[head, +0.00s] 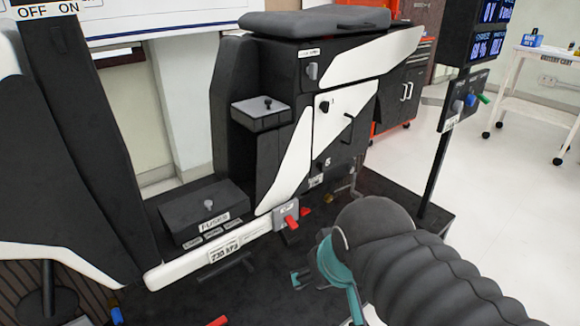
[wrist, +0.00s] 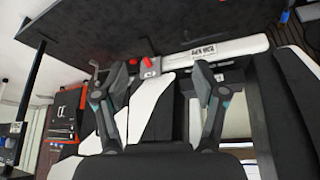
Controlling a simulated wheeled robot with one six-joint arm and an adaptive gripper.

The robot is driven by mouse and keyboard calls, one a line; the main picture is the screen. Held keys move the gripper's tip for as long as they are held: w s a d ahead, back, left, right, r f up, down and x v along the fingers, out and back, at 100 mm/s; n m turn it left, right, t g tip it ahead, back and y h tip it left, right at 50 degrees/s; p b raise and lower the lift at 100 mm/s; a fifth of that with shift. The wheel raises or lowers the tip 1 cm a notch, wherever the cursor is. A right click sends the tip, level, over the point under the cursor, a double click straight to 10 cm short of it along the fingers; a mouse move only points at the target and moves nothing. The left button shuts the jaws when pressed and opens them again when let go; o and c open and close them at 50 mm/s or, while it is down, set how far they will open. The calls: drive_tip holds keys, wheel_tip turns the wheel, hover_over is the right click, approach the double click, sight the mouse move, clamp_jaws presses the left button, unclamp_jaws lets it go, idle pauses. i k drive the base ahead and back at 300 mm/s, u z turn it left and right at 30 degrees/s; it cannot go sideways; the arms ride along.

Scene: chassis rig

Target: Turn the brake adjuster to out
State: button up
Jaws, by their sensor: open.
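A small grey block with red parts (head: 289,213) sits at the right end of the white rail, low on the black rig. It may be the brake adjuster, but its label is too small to read, so I cannot tell its setting. In the wrist view the red parts (wrist: 148,62) show just beyond and between my fingertips. My gripper (head: 322,287) is in front of the rig, lower and to the right of the block in the head view. In the wrist view my gripper (wrist: 160,72) has its two fingers spread wide, with nothing between them. My arm hides part of the platform.
The white rail (head: 190,262) carries a "230 kPa" plate. A black fuse box (head: 203,208) stands behind it. The seat (head: 315,22) and panels rise above. A post with a display (head: 435,165) stands at right. The dark platform before the rail is mostly clear.

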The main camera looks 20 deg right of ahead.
sight(328, 198)
drive_tip(key=k, duration=1.2)
drive_tip(key=z, duration=0.55)
drive_tip(key=i, duration=1.4)
drive_tip(key=u, duration=0.55)
